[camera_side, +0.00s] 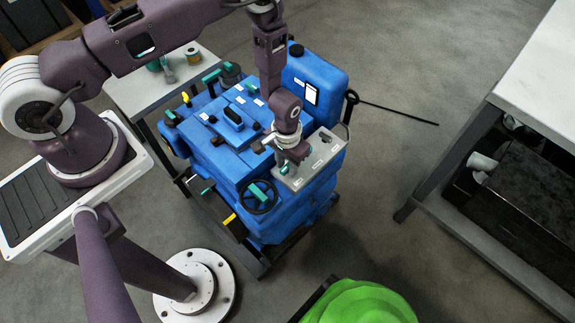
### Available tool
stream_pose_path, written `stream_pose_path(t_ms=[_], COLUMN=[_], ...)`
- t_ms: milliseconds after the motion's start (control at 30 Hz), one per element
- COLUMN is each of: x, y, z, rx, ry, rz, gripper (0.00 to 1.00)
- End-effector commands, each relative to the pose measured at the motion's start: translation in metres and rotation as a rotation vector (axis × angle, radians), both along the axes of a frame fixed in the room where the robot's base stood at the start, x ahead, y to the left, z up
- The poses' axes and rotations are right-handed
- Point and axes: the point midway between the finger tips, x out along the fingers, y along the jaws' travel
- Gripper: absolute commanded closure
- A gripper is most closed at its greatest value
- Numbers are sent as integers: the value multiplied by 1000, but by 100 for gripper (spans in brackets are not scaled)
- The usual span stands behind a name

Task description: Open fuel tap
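A blue diesel engine (222,152) stands on a dark frame in the middle of the side view. My gripper (286,160) points down over the grey panel (318,160) at the engine's right. A small teal knob or lever (284,170) shows right beside the fingertips. I cannot tell whether they touch it. The fingers are small and partly hidden by the wrist, so their opening is unclear. Other teal handles sit at the engine's left (171,117) and on the black handwheel (262,197) in front. I cannot tell which one is the fuel tap.
A blue tank (316,78) with a black cap rises behind the panel. A thin black rod (395,112) sticks out to the right. A grey table (165,88) with small items stands behind left. A workbench (540,75) is at right, a green object (360,303) in front.

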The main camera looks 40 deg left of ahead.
Motion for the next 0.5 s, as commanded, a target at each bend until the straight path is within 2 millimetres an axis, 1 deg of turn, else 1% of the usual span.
stream_pose_path(t_ms=[300, 367, 500], x=[0, 1, 1], y=[0, 0, 0], z=[1, 7, 29], rx=[0, 0, 0], ry=[0, -1, -2], rz=[1, 1, 1], gripper=[62, 62, 62])
